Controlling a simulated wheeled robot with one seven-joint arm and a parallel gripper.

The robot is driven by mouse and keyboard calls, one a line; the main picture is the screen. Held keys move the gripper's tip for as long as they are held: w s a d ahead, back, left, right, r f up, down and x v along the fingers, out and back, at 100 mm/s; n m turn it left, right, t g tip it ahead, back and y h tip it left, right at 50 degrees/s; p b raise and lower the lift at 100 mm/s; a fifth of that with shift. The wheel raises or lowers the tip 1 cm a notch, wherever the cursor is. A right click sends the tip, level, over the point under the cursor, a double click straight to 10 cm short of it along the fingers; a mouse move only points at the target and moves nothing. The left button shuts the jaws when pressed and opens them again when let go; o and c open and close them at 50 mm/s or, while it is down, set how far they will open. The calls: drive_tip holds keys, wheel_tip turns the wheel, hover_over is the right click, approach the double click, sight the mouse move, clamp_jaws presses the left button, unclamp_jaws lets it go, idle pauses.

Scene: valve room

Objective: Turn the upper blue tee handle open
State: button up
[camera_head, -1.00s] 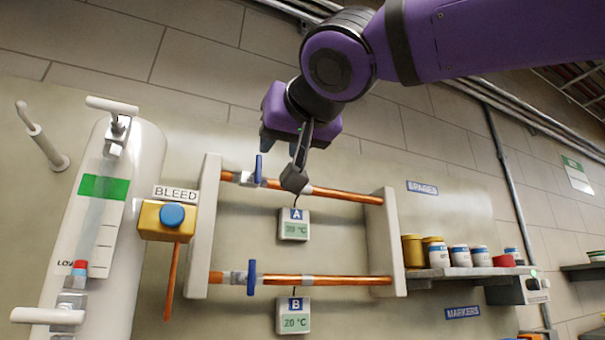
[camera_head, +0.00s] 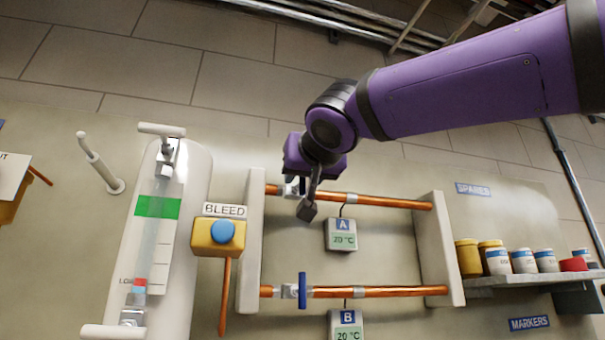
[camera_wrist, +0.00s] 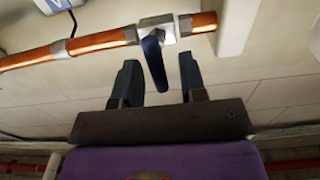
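The upper blue tee handle (camera_wrist: 153,58) shows in the wrist view, attached to a metal valve body (camera_wrist: 157,32) on the upper copper pipe (camera_wrist: 100,42). My gripper (camera_wrist: 159,64) is open, with one dark finger on each side of the handle. A gap shows between the handle and each finger. In the head view my gripper (camera_head: 307,208) is at the left part of the upper pipe (camera_head: 390,201) and hides the upper handle. The valve body (camera_head: 291,187) shows just beside it. A lower blue handle (camera_head: 302,290) sits on the lower pipe (camera_head: 380,292).
Temperature display A (camera_head: 343,235) hangs just right of my gripper, and display B (camera_head: 347,325) hangs below. Pale posts (camera_head: 250,250) (camera_head: 438,250) hold the pipes. A yellow BLEED box (camera_head: 217,238) with a blue button is at left. A shelf with jars (camera_head: 497,262) is at right.

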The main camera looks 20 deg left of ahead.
clamp_jaws()
drive_tip(key=shift+a+n, duration=0.1)
drive_tip(key=shift+n, duration=0.3)
drive_tip(key=n, duration=0.3)
drive_tip(key=shift+a+f+n, duration=0.1)
drive_tip(key=shift+a+n, duration=0.1)
drive_tip(key=shift+n, duration=0.2)
drive_tip(key=n, duration=0.9)
drive_tip(key=shift+s+a+f, duration=0.25)
drive_tip(key=shift+a+f, duration=0.05)
drive_tip(key=shift+f, duration=0.1)
drive_tip(key=n, duration=0.4)
drive_tip(key=shift+f, duration=0.25)
drive_tip(key=shift+s+a+n, duration=0.1)
drive_tip(key=shift+n, duration=0.2)
